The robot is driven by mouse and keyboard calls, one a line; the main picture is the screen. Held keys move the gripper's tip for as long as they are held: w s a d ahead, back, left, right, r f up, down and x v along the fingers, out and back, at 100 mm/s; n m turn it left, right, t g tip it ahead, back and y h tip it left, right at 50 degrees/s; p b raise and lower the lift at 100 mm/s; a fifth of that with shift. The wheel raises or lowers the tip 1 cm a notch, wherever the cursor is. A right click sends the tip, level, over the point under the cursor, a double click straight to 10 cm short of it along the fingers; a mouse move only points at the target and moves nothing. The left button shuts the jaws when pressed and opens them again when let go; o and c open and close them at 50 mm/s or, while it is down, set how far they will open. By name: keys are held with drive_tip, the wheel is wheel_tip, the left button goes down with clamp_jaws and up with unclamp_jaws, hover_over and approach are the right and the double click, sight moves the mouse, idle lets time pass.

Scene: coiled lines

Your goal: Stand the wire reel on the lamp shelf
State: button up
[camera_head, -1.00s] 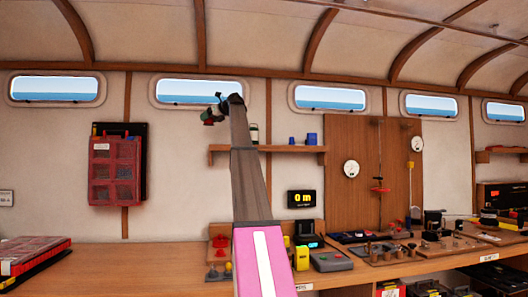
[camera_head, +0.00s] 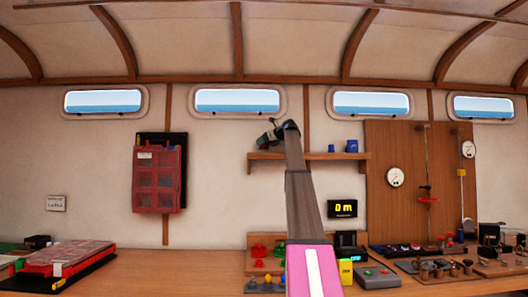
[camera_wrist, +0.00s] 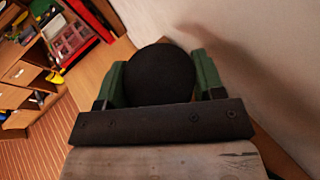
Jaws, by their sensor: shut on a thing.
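My gripper (camera_head: 266,138) is at the left end of the wooden wall shelf (camera_head: 320,156), the likely lamp shelf. In the wrist view its green fingers (camera_wrist: 158,66) are shut on a dark round thing, the wire reel (camera_wrist: 160,78), whose flat black face shows. In the head view the reel is small and dark against the gripper, so its tilt is unclear. I cannot tell whether it touches the shelf. My arm hides part of the shelf's left half.
A red case (camera_head: 159,180) hangs on the wall to the left.

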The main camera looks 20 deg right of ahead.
drive_tip(key=shift+f, duration=1.95)
drive_tip(key=shift+f, duration=0.1)
drive_tip(key=o, duration=1)
drive_tip(key=shift+o, duration=0.2)
drive_tip(key=shift+v, duration=3.8)
